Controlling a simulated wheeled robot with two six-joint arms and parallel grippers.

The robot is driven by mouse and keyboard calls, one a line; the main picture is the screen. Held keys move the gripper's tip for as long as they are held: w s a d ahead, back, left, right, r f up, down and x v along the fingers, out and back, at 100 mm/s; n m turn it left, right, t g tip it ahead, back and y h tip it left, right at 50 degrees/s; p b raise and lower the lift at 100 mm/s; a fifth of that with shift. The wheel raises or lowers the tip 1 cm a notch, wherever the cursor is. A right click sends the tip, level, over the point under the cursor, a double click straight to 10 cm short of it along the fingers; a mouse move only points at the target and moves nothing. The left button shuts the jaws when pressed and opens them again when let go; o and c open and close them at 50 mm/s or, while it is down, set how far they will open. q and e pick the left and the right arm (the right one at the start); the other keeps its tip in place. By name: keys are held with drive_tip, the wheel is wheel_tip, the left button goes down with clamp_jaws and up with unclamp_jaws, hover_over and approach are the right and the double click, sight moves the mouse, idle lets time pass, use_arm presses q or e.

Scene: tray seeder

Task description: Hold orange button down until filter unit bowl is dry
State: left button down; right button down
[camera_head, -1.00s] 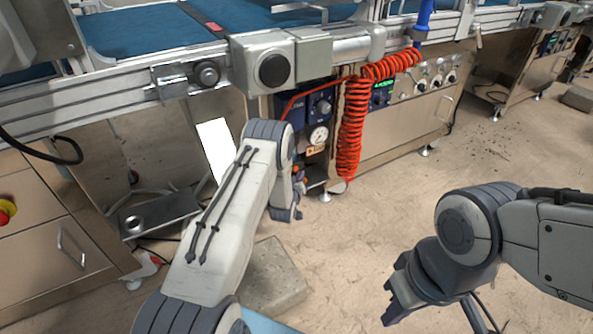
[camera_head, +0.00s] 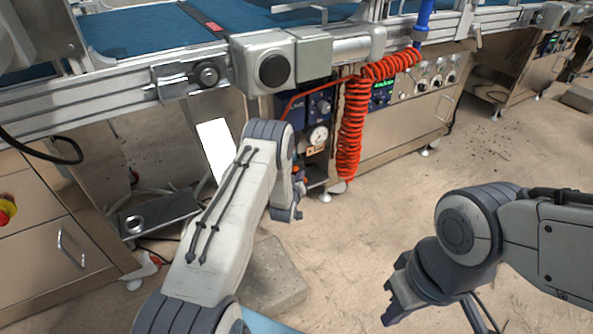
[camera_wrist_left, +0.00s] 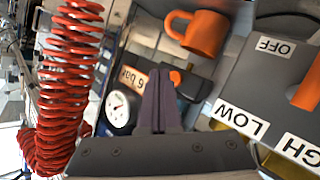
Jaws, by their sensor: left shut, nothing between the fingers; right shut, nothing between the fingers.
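A small orange button (camera_wrist_left: 175,77) shows in the left wrist view, just beside the tips of my left gripper (camera_wrist_left: 158,78). That gripper is shut and empty, and I cannot tell whether its tips touch the button. A round pressure gauge (camera_wrist_left: 119,108) and a "6 bar" label (camera_wrist_left: 132,78) lie to the left of the fingers. The gauge also shows in the head view (camera_head: 318,136). I cannot make out the filter unit bowl or any water in it. My right gripper (camera_head: 392,302) is shut and empty, low over the floor at the right.
A coiled red hose (camera_head: 350,135) hangs right of my left arm and fills the left of the wrist view. An orange mug-shaped part (camera_wrist_left: 205,33) and a grey OFF/LOW/HIGH panel (camera_wrist_left: 262,85) are close by. A conveyor (camera_head: 150,35) runs above.

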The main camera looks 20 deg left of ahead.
use_arm(q)
drive_tip(key=shift+w+a, duration=0.3)
drive_tip(key=shift+w+a+b, duration=0.3)
drive_tip(key=shift+a+b, duration=0.05)
drive_tip(key=shift+a, duration=0.05)
idle(0.7)
drive_tip(key=shift+d, duration=0.1)
idle(2.8)
drive_tip(key=shift+s+d+p, duration=0.4)
drive_tip(key=shift+s+d, duration=0.2)
drive_tip(key=shift+s+d+p, duration=0.55)
drive_tip(key=shift+s+d, duration=0.2)
drive_tip(key=shift+d, duration=0.25)
drive_tip(key=shift+s+d+p, duration=0.5)
drive_tip(key=shift+s+d, duration=0.25)
drive_tip(key=shift+d, duration=0.25)
drive_tip(key=shift+r, duration=0.1)
